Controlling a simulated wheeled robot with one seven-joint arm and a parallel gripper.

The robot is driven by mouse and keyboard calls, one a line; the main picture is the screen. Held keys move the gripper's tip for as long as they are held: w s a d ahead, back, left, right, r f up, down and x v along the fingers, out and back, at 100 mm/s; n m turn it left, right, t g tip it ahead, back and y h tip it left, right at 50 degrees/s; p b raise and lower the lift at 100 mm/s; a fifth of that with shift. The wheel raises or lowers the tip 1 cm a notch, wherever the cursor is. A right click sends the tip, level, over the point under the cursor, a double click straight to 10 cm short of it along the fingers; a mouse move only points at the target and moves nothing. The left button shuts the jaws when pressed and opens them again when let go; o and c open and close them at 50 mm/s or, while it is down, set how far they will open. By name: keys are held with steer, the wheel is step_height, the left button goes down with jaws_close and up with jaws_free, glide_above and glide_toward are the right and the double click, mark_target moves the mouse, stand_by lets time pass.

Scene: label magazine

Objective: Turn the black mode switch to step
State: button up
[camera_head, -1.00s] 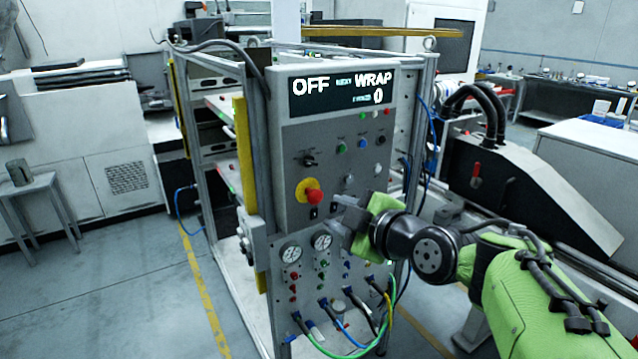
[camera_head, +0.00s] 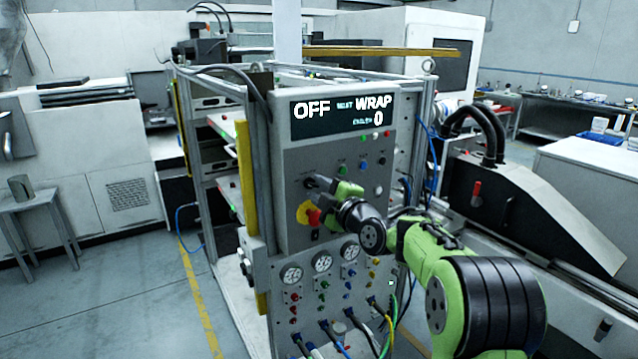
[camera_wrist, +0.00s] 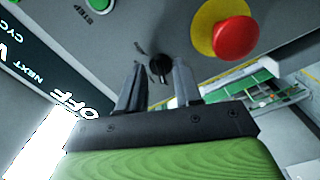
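The black mode switch (camera_wrist: 160,66) sits on the grey control panel (camera_head: 294,158). In the wrist view it shows between my gripper's two fingers, near their tips. My gripper (camera_wrist: 158,82) is open, with a finger on each side of the switch; I cannot tell whether either finger touches it. In the head view my gripper (camera_head: 318,184) is at the panel's left half and hides the switch. The display (camera_head: 343,115) reads OFF and WRAP, with a 0 below. A STEP label (camera_wrist: 98,5) shows beside a green button in the wrist view.
A red emergency stop (camera_wrist: 236,38) on a yellow disc is close beside my gripper; it also shows in the head view (camera_head: 314,217). Small coloured buttons (camera_head: 364,162) lie to the right. Gauges (camera_head: 322,258) and cables are below.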

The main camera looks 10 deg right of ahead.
steer(key=shift+w+a, duration=0.1)
steer(key=shift+w, duration=0.25)
steer(key=shift+s, duration=0.1)
steer(key=shift+c, duration=0.3)
jaws_close()
